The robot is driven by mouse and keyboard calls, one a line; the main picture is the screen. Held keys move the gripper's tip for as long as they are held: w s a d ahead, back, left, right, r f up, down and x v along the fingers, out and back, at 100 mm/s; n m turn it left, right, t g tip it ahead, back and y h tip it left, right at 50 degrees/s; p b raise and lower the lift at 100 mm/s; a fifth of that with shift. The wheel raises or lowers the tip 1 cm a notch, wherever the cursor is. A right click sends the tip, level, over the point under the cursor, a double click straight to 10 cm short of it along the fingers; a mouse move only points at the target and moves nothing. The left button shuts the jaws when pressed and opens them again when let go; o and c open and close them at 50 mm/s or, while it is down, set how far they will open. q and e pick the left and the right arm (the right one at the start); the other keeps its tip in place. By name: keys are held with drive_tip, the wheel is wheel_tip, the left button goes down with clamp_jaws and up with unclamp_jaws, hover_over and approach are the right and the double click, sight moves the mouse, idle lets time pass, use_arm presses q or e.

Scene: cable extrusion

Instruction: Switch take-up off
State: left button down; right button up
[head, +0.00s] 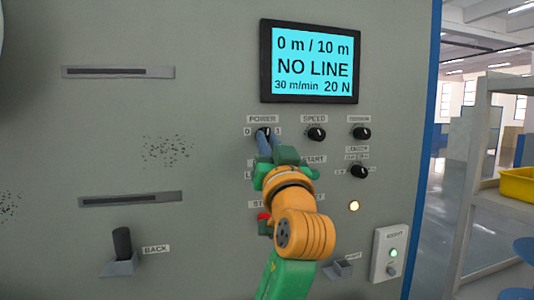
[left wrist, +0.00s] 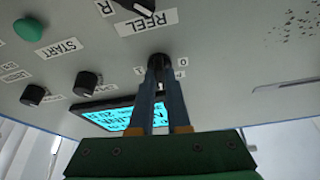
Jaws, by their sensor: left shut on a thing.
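The grey machine panel (head: 215,75) fills most of the head view. Its POWER knob (head: 268,131) is black and sits between the marks 0 and 1, below the screen. My left gripper (head: 265,143) reaches it from below, and its blue fingers are shut on it. In the left wrist view the knob (left wrist: 158,60) shows between the fingertips (left wrist: 157,75). The fingers hide most of it, so I cannot tell which mark it points to. The cyan screen (head: 313,64) reads "0 m / 10 m, NO LINE, 30 m/min, 20 N". My right gripper is not in view.
SPEED (head: 316,134) and tension (head: 361,133) knobs sit to the right, with another knob (head: 359,171) below. A red button (head: 264,218) is partly behind my arm. A yellow lamp (head: 354,206) is lit. A BACK lever (head: 122,242) stands lower left. A shelf (head: 480,170) stands right.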

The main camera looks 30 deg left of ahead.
use_arm(q)
drive_tip(key=n+g, duration=0.1)
drive_tip(key=n, duration=0.1)
drive_tip(key=n+y, duration=0.1)
drive_tip(key=n, duration=0.1)
drive_tip(key=shift+w+d+g, duration=0.15)
drive_tip(key=shift+g, duration=0.25)
drive_tip(key=n+g+y, duration=0.1)
drive_tip(key=n, duration=0.1)
drive_tip(key=shift+n, duration=0.4)
drive_tip(key=n+g, duration=0.1)
drive_tip(key=n, duration=0.2)
drive_tip(key=shift+r+n+g+y+p, duration=0.2)
drive_tip(key=shift+n+g+y+p, duration=0.1)
drive_tip(key=shift+g+y, duration=0.1)
drive_tip(key=shift+w+d+n+g+p, duration=0.1)
drive_tip(key=shift+n+g+p, duration=0.85)
drive_tip(key=shift+n, duration=1.25)
drive_tip(key=shift+n+g, duration=0.25)
drive_tip(key=shift+n, duration=0.05)
